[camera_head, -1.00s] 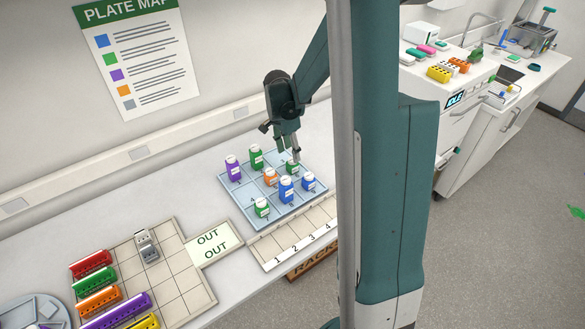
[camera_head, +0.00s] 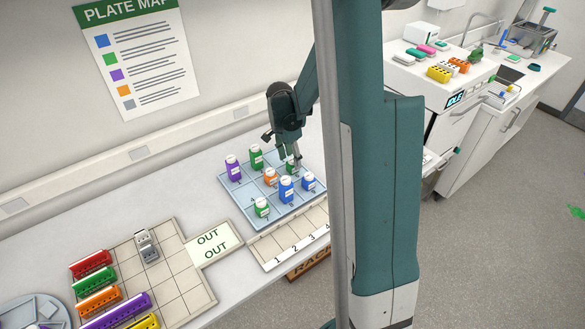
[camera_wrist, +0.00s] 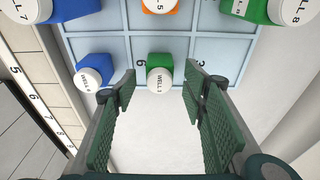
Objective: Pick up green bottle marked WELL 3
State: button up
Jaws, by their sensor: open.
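The green bottle marked WELL 3 (camera_wrist: 161,73) has a white cap and stands upright in the middle of the wrist view. Its cap lies between the tips of my gripper (camera_wrist: 160,84), whose two ribbed green fingers are spread apart with a gap on each side of it. Nothing is gripped. In the head view the green bottle (camera_head: 291,168) is at the back right of the blue tray (camera_head: 237,188) and partly hidden by my gripper (camera_head: 291,154), which points down over it.
A blue bottle (camera_wrist: 93,72) stands left of the bottle in the wrist view, with an orange bottle (camera_wrist: 160,6) beyond. Other green, purple and blue bottles share the tray. A numbered rack (camera_head: 290,248) lies in front. Bare table shows behind the tray.

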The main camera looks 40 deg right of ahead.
jog(key=shift+d+f, duration=0.2)
jog(key=shift+f, duration=1.25)
jog(key=c, duration=1)
